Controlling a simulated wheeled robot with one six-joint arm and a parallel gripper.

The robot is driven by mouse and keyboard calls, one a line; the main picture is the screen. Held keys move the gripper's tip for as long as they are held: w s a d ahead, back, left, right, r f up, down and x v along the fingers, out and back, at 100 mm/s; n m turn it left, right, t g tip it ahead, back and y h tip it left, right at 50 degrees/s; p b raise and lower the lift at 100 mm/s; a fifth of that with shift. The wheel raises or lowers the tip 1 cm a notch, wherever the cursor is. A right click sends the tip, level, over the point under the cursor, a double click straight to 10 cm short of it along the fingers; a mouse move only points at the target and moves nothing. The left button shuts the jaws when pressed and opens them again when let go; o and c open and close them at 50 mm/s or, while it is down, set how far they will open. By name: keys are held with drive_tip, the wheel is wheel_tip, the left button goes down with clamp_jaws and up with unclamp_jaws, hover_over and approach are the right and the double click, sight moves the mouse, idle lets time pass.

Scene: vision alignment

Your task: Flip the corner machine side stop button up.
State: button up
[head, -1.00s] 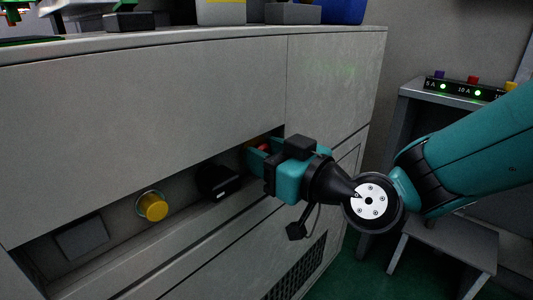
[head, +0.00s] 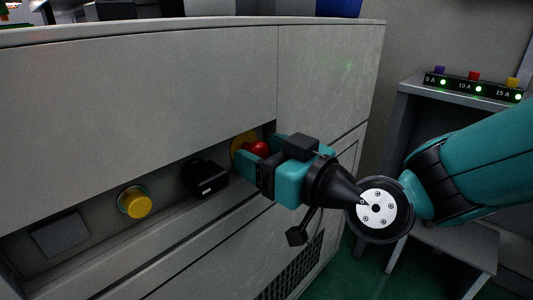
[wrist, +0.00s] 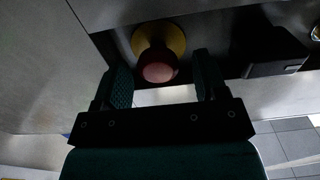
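The stop button (head: 259,147) is a red knob on a yellow round base (head: 238,143), at the right end of the recessed panel in the grey machine's side. My gripper (head: 262,154) is at this recess with its teal fingers spread and nothing held. In the wrist view the red button (wrist: 159,71) shows between the two open fingers, near their tips, closer to the left finger. I cannot tell whether either finger touches it. Its yellow base (wrist: 158,36) lies beyond the fingertips.
Left of the stop button, the recess holds a black switch (head: 206,178), a yellow button (head: 135,202) and a grey square plate (head: 60,235). The recess edges lie close above and below my gripper. A side stand (head: 415,92) with coloured buttons stands at the right.

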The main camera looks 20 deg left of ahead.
drive_tip(key=b+v, duration=0.9)
drive_tip(key=v, duration=0.8)
drive_tip(key=shift+d, duration=0.2)
